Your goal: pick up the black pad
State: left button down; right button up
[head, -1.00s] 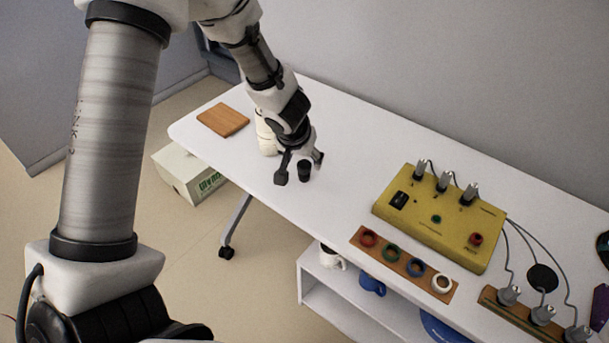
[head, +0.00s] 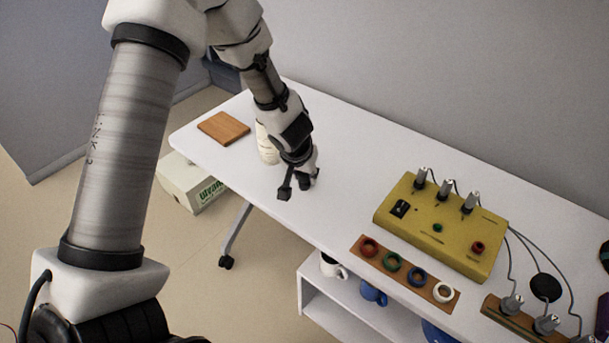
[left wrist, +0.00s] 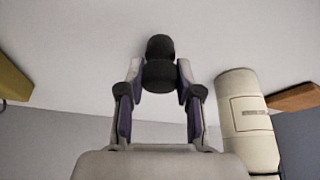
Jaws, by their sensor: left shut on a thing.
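The black pad (head: 305,184) is a small, dark, short cylinder at the left part of the white table. My left gripper (head: 300,184) points down over it, and its fingers hide part of it. In the left wrist view the pad (left wrist: 159,75) sits between the two fingertips of my left gripper (left wrist: 160,82), which are shut on it. A second dark rounded shape shows just beyond it there; I cannot tell whether it is part of the pad. I cannot tell whether the pad touches the table. My right gripper is not in view.
A cream bottle-like object (head: 266,143) stands close behind my gripper. A brown wooden board (head: 223,128) lies at the table's left end. A yellow test box (head: 440,225), a strip with coloured rings (head: 405,275) and a flat black disc (head: 545,287) lie to the right.

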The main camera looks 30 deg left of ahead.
pick_arm(q)
jog(key=shift+r+p, duration=0.3)
jog(key=shift+r, duration=0.45)
notch_tip(320, 180, up, 2)
jog(key=shift+r+p, duration=0.25)
jog(key=shift+p, duration=0.35)
jog(key=s+d+f+b, duration=0.1)
jog(key=b, duration=0.1)
jog(key=shift+s+d+f+b, duration=0.1)
jog(key=shift+f+b, duration=0.05)
jog(key=shift+b, duration=0.25)
jog(key=s+d+b, duration=0.2)
jog(key=s+d, duration=0.1)
jog(key=s+d+b, duration=0.1)
jog(key=b, duration=0.1)
jog(key=shift+s+d+r, duration=0.25)
jog(key=shift+s+d, duration=0.05)
jog(key=shift+d, duration=0.1)
jog(key=s+d, duration=0.1)
jog(key=s+d+r, duration=0.1)
jog(key=s+d, duration=0.3)
jog(key=shift+r, duration=0.4)
jog(key=shift+s+d+f, duration=0.1)
jog(key=shift+s+d, duration=0.1)
